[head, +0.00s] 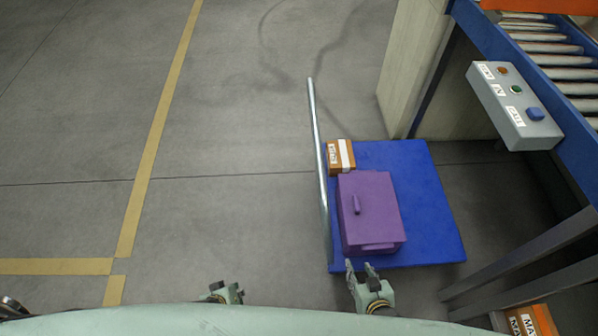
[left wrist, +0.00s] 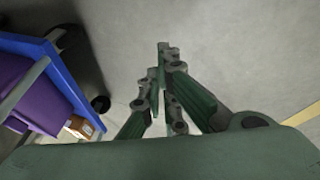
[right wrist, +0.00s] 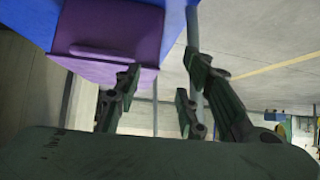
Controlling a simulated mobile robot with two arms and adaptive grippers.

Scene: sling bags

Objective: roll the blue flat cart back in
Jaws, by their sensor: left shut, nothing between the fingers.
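The blue flat cart (head: 420,205) stands on the floor right of centre in the head view, with its upright metal handle (head: 318,150) along its left edge. A purple case (head: 372,205) and a small orange-and-white box (head: 341,157) lie on its deck. The cart's edge and wheels also show in the left wrist view (left wrist: 68,82). My right gripper (head: 360,266) is open and empty at the cart's near edge, close to the purple case; I cannot tell whether it touches. My left gripper (head: 229,290) is shut and empty, left of the cart and apart from the handle.
A blue-framed roller conveyor (head: 555,60) with a grey button box (head: 514,108) stands right of the cart. A pale panel (head: 410,65) rises behind the deck. An orange box (head: 530,320) is at the lower right. Floor left of the cart is open, with yellow lines (head: 155,140).

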